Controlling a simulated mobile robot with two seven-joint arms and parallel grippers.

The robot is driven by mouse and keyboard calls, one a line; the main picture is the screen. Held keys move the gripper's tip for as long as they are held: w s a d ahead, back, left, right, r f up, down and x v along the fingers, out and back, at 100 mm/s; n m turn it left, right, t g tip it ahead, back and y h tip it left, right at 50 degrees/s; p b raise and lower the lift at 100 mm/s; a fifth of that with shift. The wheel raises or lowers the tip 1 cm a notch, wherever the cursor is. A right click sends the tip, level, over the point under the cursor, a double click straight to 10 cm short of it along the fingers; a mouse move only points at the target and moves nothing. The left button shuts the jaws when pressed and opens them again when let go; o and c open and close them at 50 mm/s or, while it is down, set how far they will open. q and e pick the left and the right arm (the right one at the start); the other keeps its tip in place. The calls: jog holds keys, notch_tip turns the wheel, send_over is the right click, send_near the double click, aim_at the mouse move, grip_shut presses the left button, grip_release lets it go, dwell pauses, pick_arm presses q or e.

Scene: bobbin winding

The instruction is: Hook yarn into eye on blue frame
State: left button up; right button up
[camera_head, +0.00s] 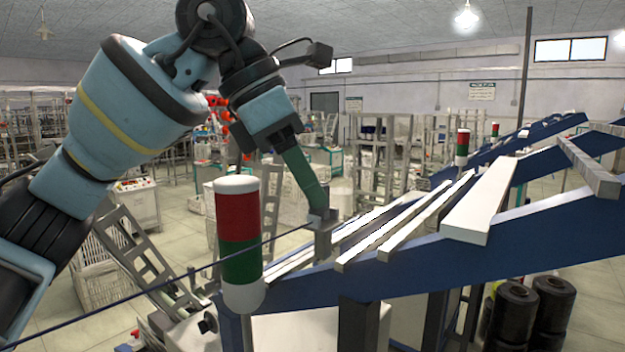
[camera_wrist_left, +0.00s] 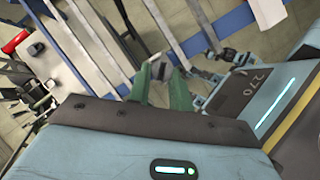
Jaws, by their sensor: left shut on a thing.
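My left gripper (camera_head: 322,222) reaches down from the upper left to the near end of the sloping blue frame (camera_head: 430,268). Its jaws are shut on the dark yarn (camera_head: 150,292), which runs as a taut line from the lower left corner up to the fingertips. The yarn passes close by the signal post. In the left wrist view the green fingers (camera_wrist_left: 163,82) are over the blue frame (camera_wrist_left: 225,27); the yarn is too thin to make out there. I cannot pick out the eye on the frame.
A red, green and white signal post (camera_head: 239,235) stands just left of my left gripper. White bars (camera_head: 482,205) lie across the blue frame to the right. Black bobbins (camera_head: 514,310) stand below it. Racks and crates fill the background.

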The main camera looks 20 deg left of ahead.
pick_arm(q)
jog(key=shift+w+a+r, duration=0.1)
jog(key=shift+w+a, duration=0.15)
jog(key=shift+a, duration=0.45)
jog(key=shift+w+a+f, duration=0.1)
jog(key=shift+w+a, duration=0.1)
jog(key=shift+a, duration=0.45)
jog(key=shift+w+a+r, duration=0.1)
jog(key=shift+w+a, duration=0.15)
jog(key=shift+a, duration=0.45)
jog(key=shift+r, duration=0.1)
jog(key=shift+w+a+r, duration=0.1)
jog(key=shift+a+r, duration=0.15)
jog(key=shift+r, duration=0.9)
jog(key=shift+w+a+r, duration=0.1)
jog(key=shift+a+r, duration=0.1)
jog(key=shift+r, duration=0.95)
